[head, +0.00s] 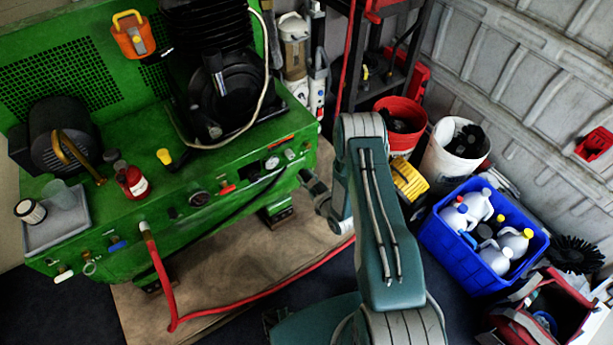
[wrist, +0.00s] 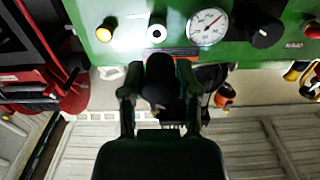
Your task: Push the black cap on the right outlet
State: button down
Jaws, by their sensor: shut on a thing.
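My gripper (wrist: 160,98) is shut on a black cap (wrist: 160,78), a dark rounded piece between its two fingers in the wrist view. In that view a white ring with a dark centre, apparently the right outlet (wrist: 156,31), sits on the green panel just above the cap. The cap looks close to the panel and roughly in line with the ring; I cannot tell whether they touch. In the head view the ring (head: 290,154) is near the machine's right front corner, and my gripper (head: 307,180) is just below and right of it. The cap is not clear there.
Beside the ring are a gauge (wrist: 208,27) and a yellow knob (wrist: 105,30). A red hose (head: 250,300) runs across the floor mat. A blue crate of bottles (head: 452,258) and red and white buckets stand to the right of my arm.

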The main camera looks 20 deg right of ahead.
aim_at(292, 157)
jog(key=shift+d+x, duration=0.15)
jog(key=shift+x, duration=0.55)
jog(key=shift+d+x, duration=0.15)
jog(key=shift+x, duration=2.05)
jog(key=shift+a, duration=0.15)
jog(key=shift+r, duration=0.1)
jog(key=shift+w+a, duration=0.1)
jog(key=shift+w, duration=0.35)
jog(key=shift+c, duration=1.3)
grip_release()
